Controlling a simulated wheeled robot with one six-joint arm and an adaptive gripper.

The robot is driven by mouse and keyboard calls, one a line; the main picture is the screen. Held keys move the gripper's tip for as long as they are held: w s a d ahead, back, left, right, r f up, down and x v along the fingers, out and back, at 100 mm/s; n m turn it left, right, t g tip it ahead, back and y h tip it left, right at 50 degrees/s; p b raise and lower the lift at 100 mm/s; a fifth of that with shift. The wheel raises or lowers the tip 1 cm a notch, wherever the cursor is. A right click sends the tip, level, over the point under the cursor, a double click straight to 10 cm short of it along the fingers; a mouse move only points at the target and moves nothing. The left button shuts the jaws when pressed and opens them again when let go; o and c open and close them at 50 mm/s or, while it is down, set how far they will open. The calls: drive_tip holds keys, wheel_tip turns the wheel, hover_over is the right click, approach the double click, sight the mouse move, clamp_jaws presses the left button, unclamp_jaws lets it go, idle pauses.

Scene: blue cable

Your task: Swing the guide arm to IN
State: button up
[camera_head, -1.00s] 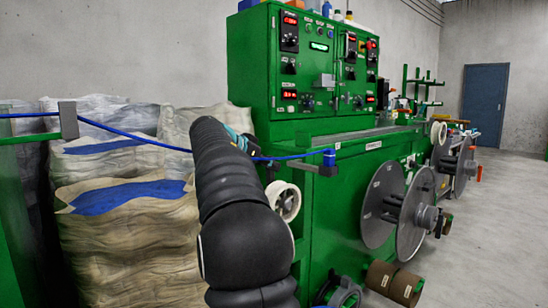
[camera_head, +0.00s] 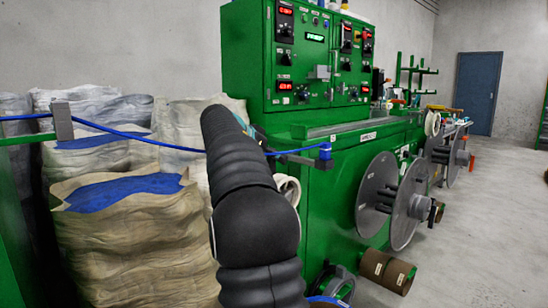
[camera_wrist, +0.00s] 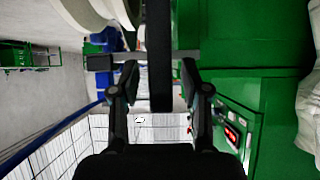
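A short grey guide arm (camera_head: 300,160) with a blue piece at its end sticks out from the green machine's left end. The blue cable (camera_head: 120,132) runs from the left towards it. In the wrist view a grey bar (camera_wrist: 185,54), which looks like this arm, lies across beyond the fingertips. A dark upright bar (camera_wrist: 160,75) stands in the middle, between the fingers; I cannot tell whether it is the arm's handle. My gripper (camera_wrist: 159,75) is open, with gaps showing on both sides of that bar. No IN mark is readable.
The green machine (camera_head: 335,200) with its control cabinet (camera_head: 320,50) fills the middle. Large grey reels (camera_head: 376,195) stand on its front. Filled sacks (camera_head: 130,235) stand at the left. A grey cable post (camera_head: 63,121) is at far left. The floor at right is open.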

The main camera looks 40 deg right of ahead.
drive_tip(key=shift+w+a+r, duration=0.1)
drive_tip(key=shift+a, duration=0.25)
drive_tip(key=v, duration=1.1)
drive_tip(key=shift+a, duration=0.2)
drive_tip(key=shift+r, duration=0.1)
